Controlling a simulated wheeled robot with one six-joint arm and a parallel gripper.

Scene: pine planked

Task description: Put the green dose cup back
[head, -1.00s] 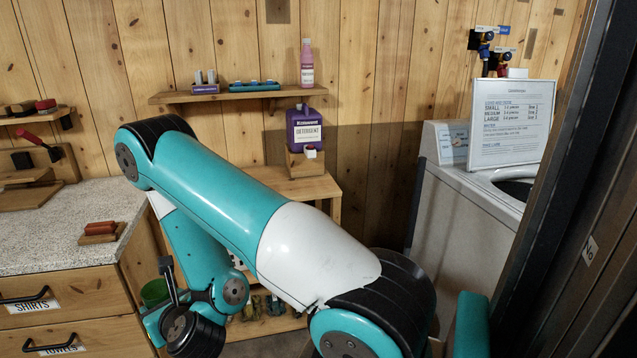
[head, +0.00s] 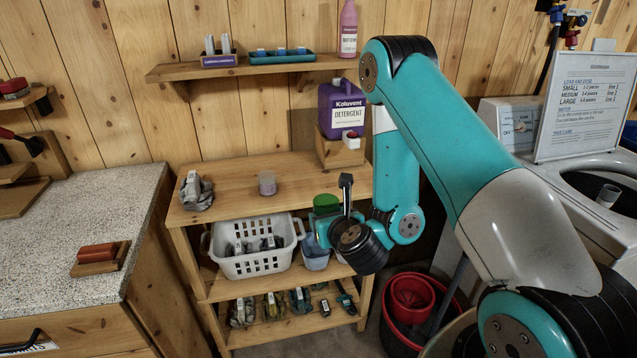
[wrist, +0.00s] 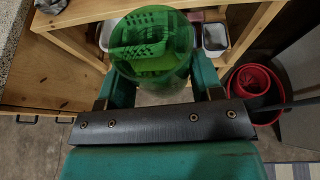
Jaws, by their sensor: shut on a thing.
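The green dose cup (wrist: 152,42) is translucent and sits between the two fingers of my gripper (wrist: 165,88) in the wrist view. In the head view the cup (head: 326,203) is at the front of my gripper (head: 328,222), by the right front part of the wooden shelf unit (head: 240,187). My gripper is shut on it. The purple detergent jug (head: 340,112) stands on a wooden block (head: 330,152) at the back right of the unit's top. A clear cup (head: 267,184) stands on that top, left of the green one.
A white basket (head: 253,264) sits on the shelf below, with bundled items on the lowest shelf. Red buckets (head: 408,297) stand on the floor at right. A wall shelf (head: 250,68) holds a pink bottle (head: 348,28). The middle of the unit's top is mostly clear.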

